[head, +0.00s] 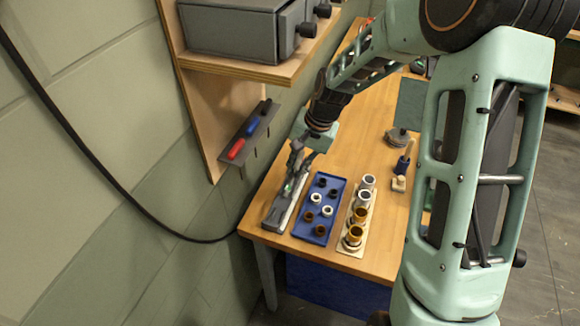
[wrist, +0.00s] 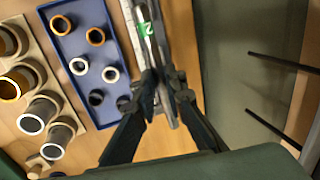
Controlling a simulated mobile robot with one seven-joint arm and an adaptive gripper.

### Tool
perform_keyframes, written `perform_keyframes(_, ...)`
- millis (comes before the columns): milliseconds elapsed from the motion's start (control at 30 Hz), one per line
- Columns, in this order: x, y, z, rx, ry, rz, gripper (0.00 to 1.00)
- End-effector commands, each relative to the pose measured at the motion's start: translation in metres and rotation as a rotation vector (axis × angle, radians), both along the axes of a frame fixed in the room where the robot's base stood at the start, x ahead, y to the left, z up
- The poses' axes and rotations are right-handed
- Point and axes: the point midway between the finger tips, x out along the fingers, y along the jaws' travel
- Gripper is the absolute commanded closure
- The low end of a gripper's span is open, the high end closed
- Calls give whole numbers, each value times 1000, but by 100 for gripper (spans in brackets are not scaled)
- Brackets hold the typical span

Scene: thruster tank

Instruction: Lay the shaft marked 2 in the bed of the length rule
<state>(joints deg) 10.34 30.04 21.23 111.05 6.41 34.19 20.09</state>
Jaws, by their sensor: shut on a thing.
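The shaft marked 2 (wrist: 146,29) is a grey rod with a green tag bearing the number. My gripper (wrist: 165,82) is shut on it near one end in the wrist view. In the head view my gripper (head: 294,172) is over the length rule (head: 277,213), a long grey metal bed at the left edge of the bench. The rule (wrist: 157,14) also shows along the shaft in the wrist view. The shaft is lined up lengthwise with the rule. I cannot tell whether it touches the bed, and the fingers hide part of it.
A blue tray (head: 311,238) with several dark, white and brown rings lies right of the rule. Beside it a pale wooden stand (head: 342,248) holds several sleeves. A wall rack (head: 244,137) with red and blue tools is on the left. The bench's middle is partly clear.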

Motion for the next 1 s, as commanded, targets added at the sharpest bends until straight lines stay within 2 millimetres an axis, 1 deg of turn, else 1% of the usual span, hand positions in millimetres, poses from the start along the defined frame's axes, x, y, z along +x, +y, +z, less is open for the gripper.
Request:
perform_keyframes(33, 2, 7, -3, 15, -3, -19, 100)
perform_keyframes(100, 4, 14, -5, 26, -10, -38, 100)
perform_keyframes(167, 5, 16, -6, 30, -12, -45, 100)
perform_keyframes(467, 5, 16, -19, 28, -11, -43, 100)
perform_keyframes(1000, 4, 15, -56, 28, -11, -42, 100)
